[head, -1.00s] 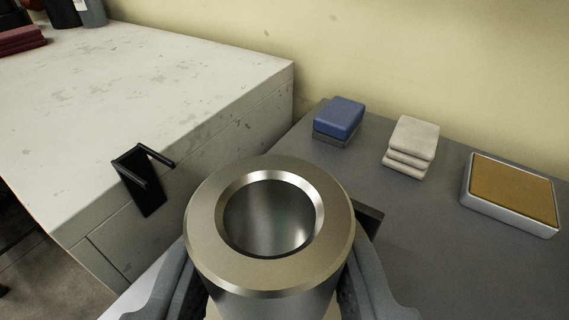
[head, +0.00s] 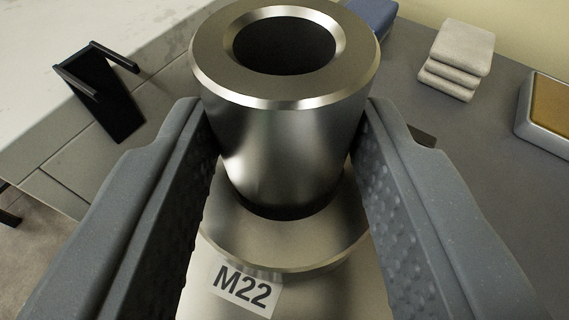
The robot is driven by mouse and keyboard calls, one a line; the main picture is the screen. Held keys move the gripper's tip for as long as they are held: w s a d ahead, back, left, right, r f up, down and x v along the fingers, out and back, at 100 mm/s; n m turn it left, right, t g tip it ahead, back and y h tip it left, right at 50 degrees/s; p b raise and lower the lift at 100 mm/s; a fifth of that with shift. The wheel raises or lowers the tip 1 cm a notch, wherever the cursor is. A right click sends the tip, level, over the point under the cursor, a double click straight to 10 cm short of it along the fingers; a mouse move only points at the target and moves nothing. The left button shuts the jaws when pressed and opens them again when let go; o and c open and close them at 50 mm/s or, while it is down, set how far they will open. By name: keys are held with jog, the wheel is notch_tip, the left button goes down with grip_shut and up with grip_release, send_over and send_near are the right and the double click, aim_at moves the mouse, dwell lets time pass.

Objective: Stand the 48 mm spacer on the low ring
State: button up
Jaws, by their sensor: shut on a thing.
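A steel cylinder with a wide bore, taken as the spacer (head: 285,135), stands upright between the two grey fingers of my gripper (head: 287,150). The fingers are shut on its sides, near its middle. No size mark shows on it. Just below is a round metal flange (head: 285,245), with a white label reading M22 (head: 243,288) at its front. The spacer's dark lower edge overlaps the flange; I cannot tell whether it rests on it or hangs slightly above. I cannot tell whether this flange is the low ring.
A black bracket (head: 100,95) is on the pale cabinet side at left. A blue block (head: 374,17), stacked grey cloths (head: 458,60) and a tan-topped tray (head: 550,112) sit on the grey bench (head: 480,200).

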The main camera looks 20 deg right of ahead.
jog(key=o, duration=1.2)
jog(key=shift+o, duration=0.2)
jog(key=shift+s+r, duration=0.2)
jog(key=shift+s, duration=0.25)
jog(key=v, duration=1.1)
jog(key=shift+a, duration=0.15)
